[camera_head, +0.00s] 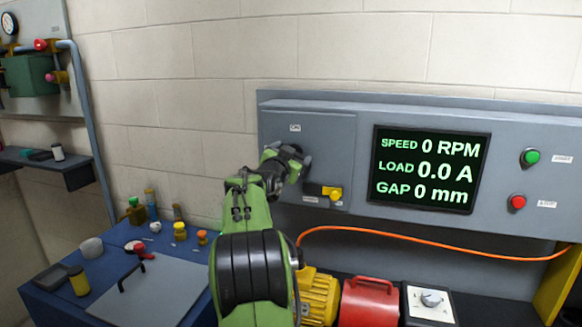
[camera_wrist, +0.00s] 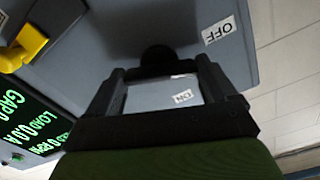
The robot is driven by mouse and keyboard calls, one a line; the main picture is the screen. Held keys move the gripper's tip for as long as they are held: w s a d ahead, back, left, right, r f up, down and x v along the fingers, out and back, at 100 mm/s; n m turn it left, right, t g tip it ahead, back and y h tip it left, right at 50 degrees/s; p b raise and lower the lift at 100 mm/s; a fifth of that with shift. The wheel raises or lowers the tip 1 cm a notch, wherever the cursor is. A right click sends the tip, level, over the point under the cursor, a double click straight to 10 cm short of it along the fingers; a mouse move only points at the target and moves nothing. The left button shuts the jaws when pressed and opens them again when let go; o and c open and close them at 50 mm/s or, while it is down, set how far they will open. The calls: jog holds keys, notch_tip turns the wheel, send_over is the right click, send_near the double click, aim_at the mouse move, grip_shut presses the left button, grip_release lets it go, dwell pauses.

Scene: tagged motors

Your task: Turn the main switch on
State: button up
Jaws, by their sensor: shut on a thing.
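The main switch sits on the left panel of the grey control box (camera_head: 370,105). In the camera_head view my gripper (camera_head: 297,160) is at that panel and largely hides the switch. In the camera_wrist view my gripper (camera_wrist: 158,68) is shut on the switch's round black knob (camera_wrist: 157,56). An ON label (camera_wrist: 183,97) shows between the fingers, and an OFF label (camera_wrist: 219,30) lies to the upper right. I cannot tell which label the switch points to. The display (camera_head: 430,170) reads speed 0 RPM, load 0.0 A, gap 0 mm.
A yellow latch-like part (camera_head: 333,193) is just right of my gripper. Green (camera_head: 531,157) and red (camera_head: 517,202) buttons are right of the display. An orange cable (camera_head: 400,237), a yellow motor (camera_head: 318,293) and a red motor (camera_head: 369,300) lie below. A blue bench (camera_head: 60,305) with several small items stands left.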

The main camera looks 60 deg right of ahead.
jog(key=shift+f+m+b, duration=0.15)
jog(key=shift+m+b, duration=3.45)
jog(key=shift+m, duration=3.4)
jog(key=o, duration=0.8)
jog(key=shift+o, duration=0.2)
jog(key=s+a+b, duration=0.2)
jog(key=a+b, duration=0.3)
jog(key=a, duration=1)
jog(key=shift+s+a, duration=0.25)
